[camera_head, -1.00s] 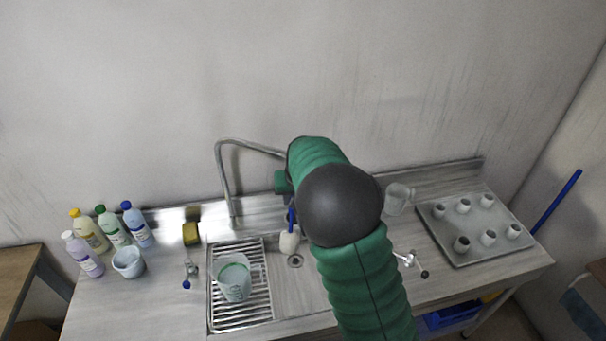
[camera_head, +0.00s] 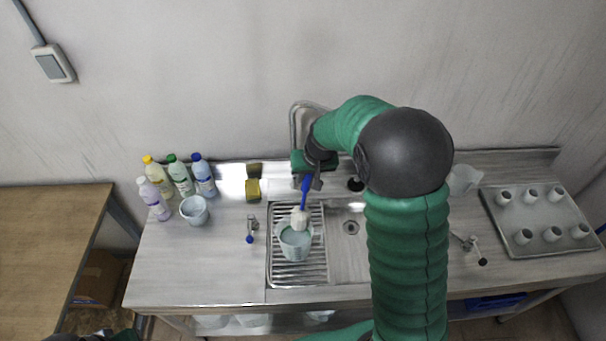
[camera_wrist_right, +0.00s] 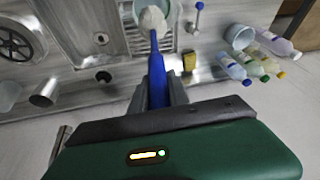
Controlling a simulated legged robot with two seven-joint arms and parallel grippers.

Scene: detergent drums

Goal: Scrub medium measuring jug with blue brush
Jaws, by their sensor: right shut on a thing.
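My right gripper (camera_head: 312,180) is shut on the blue handle of the brush (camera_head: 305,190). The brush points down, with its white bristle head (camera_head: 299,217) at the mouth of a translucent pale jug (camera_head: 295,246). The jug stands upright on the ribbed drainer left of the sink drain. How deep the bristles reach into it is hard to tell. In the right wrist view the blue handle (camera_wrist_right: 156,72) runs from between the fingers to the white bristles (camera_wrist_right: 152,20), with the jug's rim partly hidden behind them. My left gripper does not show.
Several detergent bottles (camera_head: 180,178), a pale bucket (camera_head: 194,210) and a yellow sponge (camera_head: 253,189) stand left of the drainer. A clear jug (camera_head: 463,180) and a tray (camera_head: 526,247) of white cups are at the right. The tap (camera_head: 297,125) rises behind the gripper.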

